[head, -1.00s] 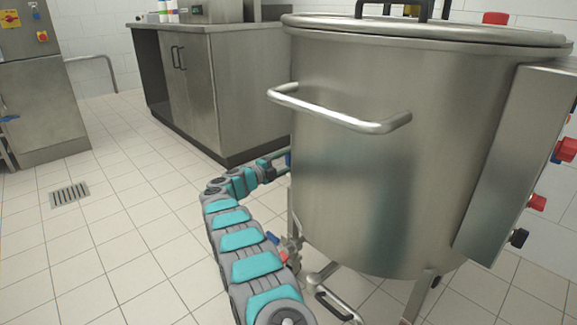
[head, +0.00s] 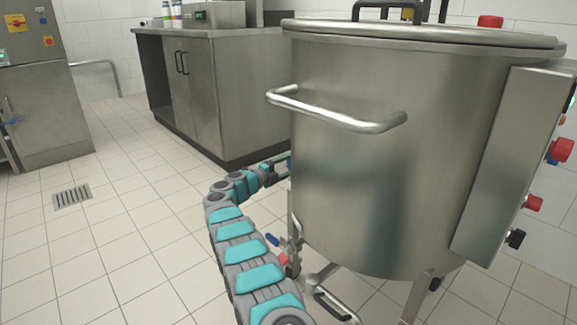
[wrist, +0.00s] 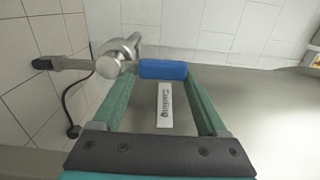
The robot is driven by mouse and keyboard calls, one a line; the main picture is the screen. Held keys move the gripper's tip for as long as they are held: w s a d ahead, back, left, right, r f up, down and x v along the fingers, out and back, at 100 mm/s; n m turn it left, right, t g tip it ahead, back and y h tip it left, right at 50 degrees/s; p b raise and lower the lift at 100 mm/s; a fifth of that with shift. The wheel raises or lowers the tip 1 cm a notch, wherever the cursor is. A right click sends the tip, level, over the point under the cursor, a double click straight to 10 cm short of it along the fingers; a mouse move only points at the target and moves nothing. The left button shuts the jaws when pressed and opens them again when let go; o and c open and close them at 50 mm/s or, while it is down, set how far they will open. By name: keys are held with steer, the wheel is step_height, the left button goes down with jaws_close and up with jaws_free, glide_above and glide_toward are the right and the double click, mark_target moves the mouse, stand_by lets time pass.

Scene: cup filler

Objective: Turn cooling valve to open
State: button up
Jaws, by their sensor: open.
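The cooling valve (wrist: 119,58) shows in the wrist view as a metal fitting with a blue handle (wrist: 163,69) pointing right. A white label reading "Cooling" (wrist: 165,106) is on the steel surface just below it. My gripper (wrist: 162,83) is open, with one green finger on each side of the label. The blue handle lies across the space at the fingertips; I cannot tell whether they touch it. In the head view my gripper (head: 281,163) reaches the left side of the tank (head: 385,180), which partly hides it. The cooling valve cannot be made out there.
A lower valve with a blue handle (head: 272,239) sits near the tank's legs, close to my arm. The tank's bar handle (head: 335,112) juts out above. A steel cabinet (head: 215,95) stands behind. The tiled floor at left is clear around a drain (head: 72,196).

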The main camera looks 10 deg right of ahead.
steer(key=shift+o, duration=0.4)
steer(key=shift+s+a, duration=0.15)
steer(key=shift+a, duration=0.1)
steer(key=v, duration=0.7)
steer(key=shift+a, duration=0.1)
stand_by(0.5)
steer(key=shift+r, duration=0.1)
stand_by(0.4)
